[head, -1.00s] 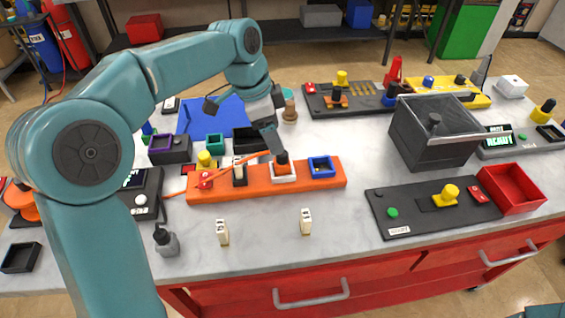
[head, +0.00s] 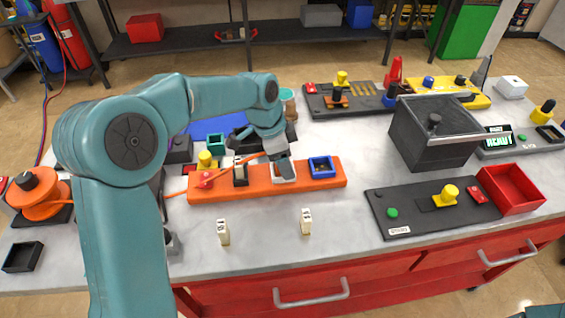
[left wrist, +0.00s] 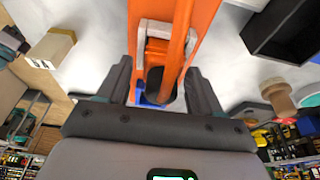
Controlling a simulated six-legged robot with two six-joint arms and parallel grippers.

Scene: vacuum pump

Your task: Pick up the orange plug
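The orange plug (left wrist: 157,52), with a dark round end, sits within a white bracket (left wrist: 154,28) in the left wrist view. The bracket's white base (head: 284,178) is on the orange panel (head: 240,187) in the head view, where my gripper hides the plug. An orange hose (left wrist: 181,35) crosses close beside the plug. My left gripper (head: 283,168) is lowered over the bracket. Its two fingers (left wrist: 160,85) are apart on either side of the plug, with visible gaps, so it is open. My right gripper is out of view.
An orange reel (head: 40,197) stands at the far left. A blue square holder (head: 321,167) is right of the bracket; a black-and-white switch (head: 240,172) is left. Two small cream blocks (head: 306,221) (head: 223,232) stand in front. The bench between front blocks is clear.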

